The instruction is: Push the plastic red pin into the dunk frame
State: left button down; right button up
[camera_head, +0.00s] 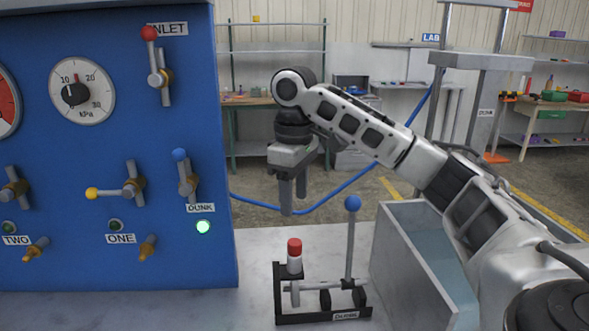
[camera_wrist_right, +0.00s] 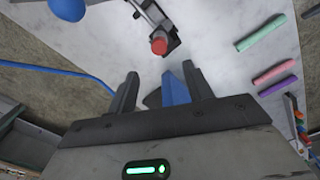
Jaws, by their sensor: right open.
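The red pin (camera_head: 294,247) has a red cap over a white body and stands upright at the left end of the black dunk frame (camera_head: 318,318) on the bench. The frame also holds a grey bar and an upright lever with a blue knob (camera_head: 352,203). My right gripper (camera_head: 293,198) is open and points down, above the pin and apart from it. In the right wrist view, the red cap (camera_wrist_right: 159,45) lies beyond the open fingers (camera_wrist_right: 157,80). A blue object (camera_wrist_right: 175,88) shows between the fingers; I cannot tell what it is. My left gripper is out of view.
A blue panel (camera_head: 100,200) with valves and a lit green lamp (camera_head: 203,227) stands left. A grey tank (camera_head: 420,265) stands right of the frame. A blue hose (camera_head: 262,204) hangs behind. Green, pink and purple sticks (camera_wrist_right: 274,74) lie on the bench.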

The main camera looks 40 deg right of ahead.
jog(key=shift+r, duration=2.25)
